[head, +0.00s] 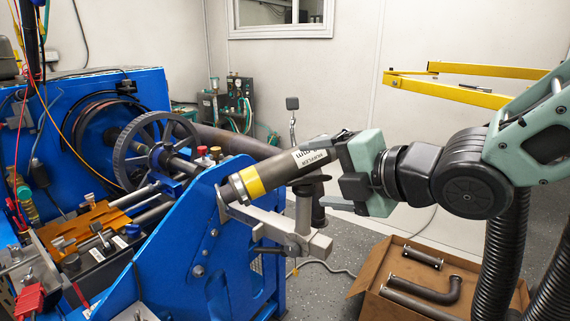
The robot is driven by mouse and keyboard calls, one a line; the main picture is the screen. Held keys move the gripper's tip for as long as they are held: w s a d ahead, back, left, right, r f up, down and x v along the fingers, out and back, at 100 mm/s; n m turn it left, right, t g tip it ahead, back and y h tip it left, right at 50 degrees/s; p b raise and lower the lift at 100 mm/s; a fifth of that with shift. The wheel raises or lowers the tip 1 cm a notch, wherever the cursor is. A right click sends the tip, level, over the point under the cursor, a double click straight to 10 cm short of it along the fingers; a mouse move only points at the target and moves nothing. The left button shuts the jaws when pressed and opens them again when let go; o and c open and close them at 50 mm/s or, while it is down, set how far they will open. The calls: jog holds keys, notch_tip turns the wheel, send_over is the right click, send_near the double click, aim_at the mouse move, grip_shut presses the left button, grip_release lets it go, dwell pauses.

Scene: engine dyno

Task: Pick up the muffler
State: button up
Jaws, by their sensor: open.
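The muffler (284,168) appears to be the grey cylinder with a yellow band and a white label, tilted with its left end lower. It sits at the blue dyno frame, above a grey metal bracket (285,232); the exact support under it is partly hidden. My gripper (326,160) is open at the muffler's right end. A dark finger shows along its upper side, and a dark part shows below it. The muffler's far right end is hidden by my gripper, and I cannot tell whether the fingers touch it.
A blue dyno stand (220,240) with a large handwheel (148,150) fills the left. A cardboard box (365,270) with several metal pipes is on the floor at lower right. A yellow arm frame (450,95) juts in at upper right. Black ribbed hoses (507,240) hang at right.

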aim_at(273, 173)
jog(key=p+x, duration=0.6)
jog(key=x, duration=0.3)
jog(key=shift+w+a+f, duration=0.1)
jog(key=shift+a, duration=0.15)
jog(key=shift+p+x, duration=1.2)
jog(key=shift+x, duration=1.4)
jog(key=c, duration=1.6)
jog(key=shift+a, duration=0.1)
jog(key=shift+s+a+r+b, duration=0.2)
jog(key=shift+s+r+b, duration=0.1)
jog(key=shift+s+r, duration=0.1)
jog(key=s+a+r+b, duration=0.3)
jog(key=s+a+r, duration=0.4)
jog(key=s, duration=0.3)
jog(key=shift+s+a+r, duration=0.15)
jog(key=shift+s+a, duration=0.05)
jog(key=shift+a, duration=0.35)
